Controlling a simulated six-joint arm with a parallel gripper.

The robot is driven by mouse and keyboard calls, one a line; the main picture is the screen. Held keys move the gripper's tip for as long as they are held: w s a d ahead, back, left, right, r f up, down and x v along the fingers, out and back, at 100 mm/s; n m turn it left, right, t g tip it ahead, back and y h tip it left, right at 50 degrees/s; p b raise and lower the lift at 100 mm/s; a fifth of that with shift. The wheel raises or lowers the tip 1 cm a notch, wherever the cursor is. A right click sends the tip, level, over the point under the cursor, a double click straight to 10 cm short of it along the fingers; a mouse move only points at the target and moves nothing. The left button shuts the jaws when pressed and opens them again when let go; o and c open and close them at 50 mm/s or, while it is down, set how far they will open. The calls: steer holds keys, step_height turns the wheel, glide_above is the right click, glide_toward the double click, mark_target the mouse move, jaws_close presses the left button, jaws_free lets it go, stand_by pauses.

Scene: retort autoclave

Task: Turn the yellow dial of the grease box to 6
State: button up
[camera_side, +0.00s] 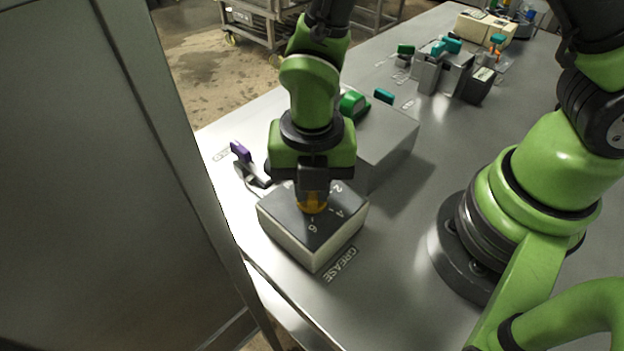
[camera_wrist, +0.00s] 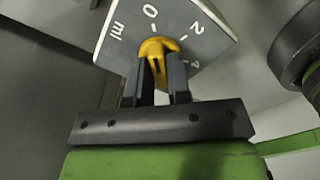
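The grease box (camera_side: 290,232) is a pale box with a dark top on the metal table, with the word GREASE on the table beside it. Its yellow dial (camera_side: 313,207) sits on the top; the marks 2, 4 and 6 show around it. In the wrist view the dial (camera_wrist: 158,47) is amid the marks 0, 2 and 4 and the letters ml. My gripper (camera_side: 313,194) points down over the dial. In the wrist view its fingers (camera_wrist: 158,72) are close together on either side of the dial's raised grip. The fingers partly hide the dial, and I cannot tell which mark it points to.
A larger grey box (camera_side: 385,140) with a green knob (camera_side: 353,104) stands just behind. A purple-handled lever (camera_side: 241,152) is to the left. Grey devices with teal handles (camera_side: 430,68) stand farther back. The table in front right of the grease box is clear.

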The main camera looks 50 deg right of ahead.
jaws_close()
